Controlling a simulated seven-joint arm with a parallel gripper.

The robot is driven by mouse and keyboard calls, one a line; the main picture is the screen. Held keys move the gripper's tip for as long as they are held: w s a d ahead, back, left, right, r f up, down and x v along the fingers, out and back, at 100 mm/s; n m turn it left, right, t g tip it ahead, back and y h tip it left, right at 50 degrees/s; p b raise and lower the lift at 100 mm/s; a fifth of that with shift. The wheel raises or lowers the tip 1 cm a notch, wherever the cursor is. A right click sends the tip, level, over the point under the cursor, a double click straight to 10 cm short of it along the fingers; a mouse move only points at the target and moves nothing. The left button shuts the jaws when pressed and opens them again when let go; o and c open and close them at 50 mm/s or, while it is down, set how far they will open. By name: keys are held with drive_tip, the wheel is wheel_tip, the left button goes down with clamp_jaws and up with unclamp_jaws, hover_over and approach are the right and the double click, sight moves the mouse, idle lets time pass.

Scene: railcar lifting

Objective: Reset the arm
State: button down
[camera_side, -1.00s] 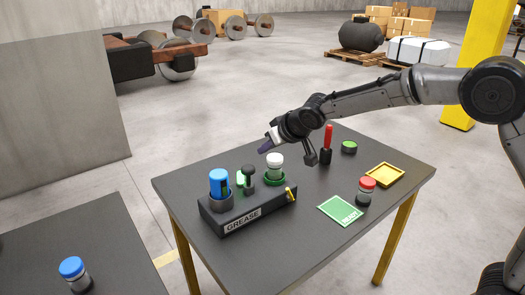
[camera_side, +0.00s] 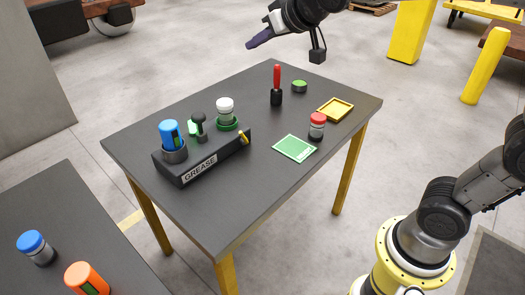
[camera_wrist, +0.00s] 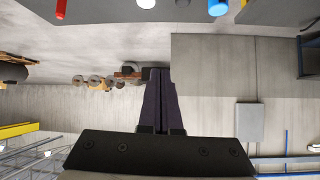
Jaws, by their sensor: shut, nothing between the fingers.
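My gripper (camera_side: 252,42) is in the air above the far side of the dark table (camera_side: 215,218), clear of everything on it. Its dark fingers are together and empty, pointing left in the side view. In the wrist view my gripper (camera_wrist: 160,75) shows two dark fingers side by side with nothing held. The wrist camera looks out across the hall, with the table's things at the picture's top edge. My upper arm is out of the side picture.
A black GREASE rack (camera_side: 200,168) holds a blue-topped canister (camera_side: 170,133) and a white-capped jar (camera_side: 225,108). A red-handled tool (camera_side: 277,80), green puck (camera_side: 299,86), yellow tray (camera_side: 347,109), red-capped jar (camera_side: 317,128) and green card (camera_side: 294,149) stand rightward. A second table (camera_side: 80,225) is front left.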

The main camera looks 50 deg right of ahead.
drive_tip(key=s+d, duration=0.2)
drive_tip(key=s, duration=0.9)
drive_tip(key=s+f+g, duration=0.2)
drive_tip(key=s+f, duration=0.3)
drive_tip(key=s, duration=0.4)
drive_tip(key=s+a+f+n+g, duration=0.1)
drive_tip(key=s+f+g, duration=0.2)
drive_tip(key=s+f, duration=0.3)
drive_tip(key=s, duration=0.3)
drive_tip(key=shift+s+f+y, duration=0.2)
drive_tip(key=shift+y, duration=0.1)
